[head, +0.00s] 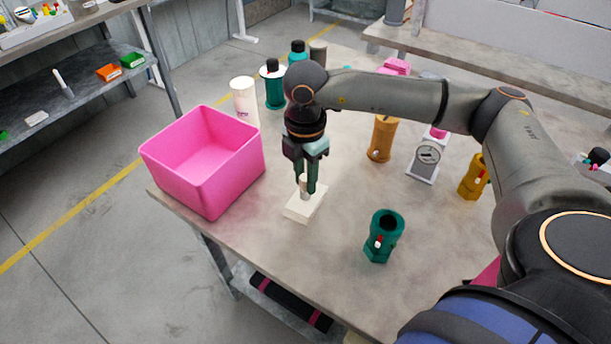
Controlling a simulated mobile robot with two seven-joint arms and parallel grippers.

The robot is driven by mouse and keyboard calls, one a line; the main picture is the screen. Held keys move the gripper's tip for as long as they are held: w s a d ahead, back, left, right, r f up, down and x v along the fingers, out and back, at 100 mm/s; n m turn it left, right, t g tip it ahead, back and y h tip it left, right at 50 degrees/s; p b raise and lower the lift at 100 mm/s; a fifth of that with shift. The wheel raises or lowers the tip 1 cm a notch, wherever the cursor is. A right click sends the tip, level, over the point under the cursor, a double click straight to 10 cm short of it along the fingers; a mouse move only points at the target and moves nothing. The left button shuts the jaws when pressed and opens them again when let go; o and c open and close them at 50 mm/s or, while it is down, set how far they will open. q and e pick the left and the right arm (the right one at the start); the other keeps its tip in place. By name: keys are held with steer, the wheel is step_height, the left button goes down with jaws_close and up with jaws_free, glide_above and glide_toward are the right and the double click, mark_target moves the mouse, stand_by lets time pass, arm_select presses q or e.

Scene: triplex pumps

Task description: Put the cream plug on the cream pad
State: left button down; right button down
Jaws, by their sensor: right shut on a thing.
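The cream pad (299,212) is a flat, pale block near the front edge of the table, to the right of the pink bin. My right gripper (306,186) points straight down over it. Its fingers are shut on the cream plug (304,187), a small pale upright piece. The plug's lower end is at or just above the pad; I cannot tell whether it touches. The fingers hide part of the plug. My left gripper is not in view.
A pink bin (203,164) stands at the table's left. A green hollow fitting (383,236) stands right of the pad. Behind are an orange cylinder (381,139), a grey gauge block (427,160), a white cylinder (244,101) and a teal bottle (274,86).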

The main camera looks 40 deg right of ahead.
steer(key=shift+f, duration=0.15)
steer(key=c, duration=0.7)
jaws_free()
steer(key=shift+o, duration=0.2)
steer(key=shift+r, duration=0.35)
step_height(320, 180, up, 12)
steer(key=shift+f, duration=0.15)
steer(key=shift+s, duration=0.1)
